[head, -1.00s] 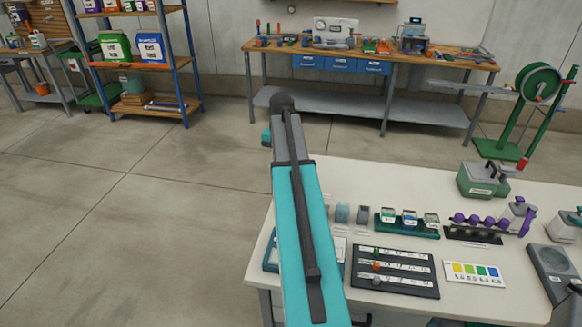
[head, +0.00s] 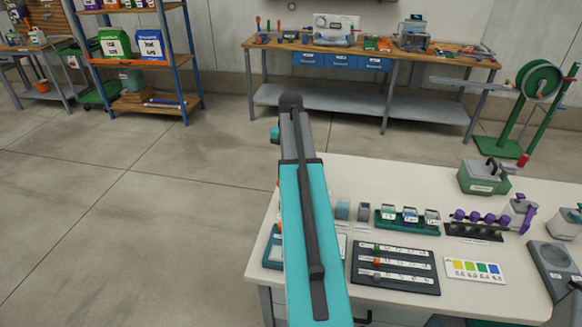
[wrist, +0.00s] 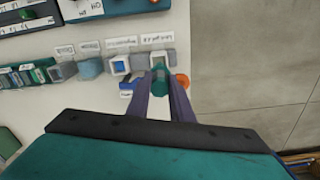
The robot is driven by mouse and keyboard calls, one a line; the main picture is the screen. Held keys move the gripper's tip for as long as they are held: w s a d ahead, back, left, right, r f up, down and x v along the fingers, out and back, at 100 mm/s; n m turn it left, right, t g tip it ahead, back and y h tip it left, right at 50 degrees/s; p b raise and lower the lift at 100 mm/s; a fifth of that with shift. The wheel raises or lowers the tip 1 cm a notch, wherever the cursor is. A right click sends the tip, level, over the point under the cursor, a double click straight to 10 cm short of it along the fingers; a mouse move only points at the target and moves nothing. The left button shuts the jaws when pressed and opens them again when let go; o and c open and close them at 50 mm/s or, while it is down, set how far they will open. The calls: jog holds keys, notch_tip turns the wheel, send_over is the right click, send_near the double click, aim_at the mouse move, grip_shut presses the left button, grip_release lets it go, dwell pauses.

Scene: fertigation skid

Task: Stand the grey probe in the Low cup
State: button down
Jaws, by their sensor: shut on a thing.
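My gripper (wrist: 161,88) is low over the table in the wrist view, its two fingers close together on a small teal-green piece (wrist: 159,77). I cannot tell whether this piece is part of the grey probe; no grey probe can be made out clearly. In the head view my arm hides the gripper. Several small cups stand in a row, among them those in a green rack (head: 383,226), which also shows in the wrist view (wrist: 35,76). The labels are too small to read, so I cannot tell which is the Low cup.
An orange round piece (wrist: 183,81) lies close right of my fingers, by the table edge. A black panel with coloured pieces (head: 395,285), a colour card (head: 474,271) and purple-topped items (head: 474,216) stand on the white table. Open floor lies left.

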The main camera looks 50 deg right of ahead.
jog(key=shift+f+b, duration=1.25)
jog(key=shift+f, duration=2.45)
jog(key=c, duration=1.5)
grip_release()
jog(key=shift+r, duration=0.1)
jog(key=shift+s+r+p, duration=0.1)
jog(key=shift+r+p, duration=2.3)
jog(key=shift+r, duration=1)
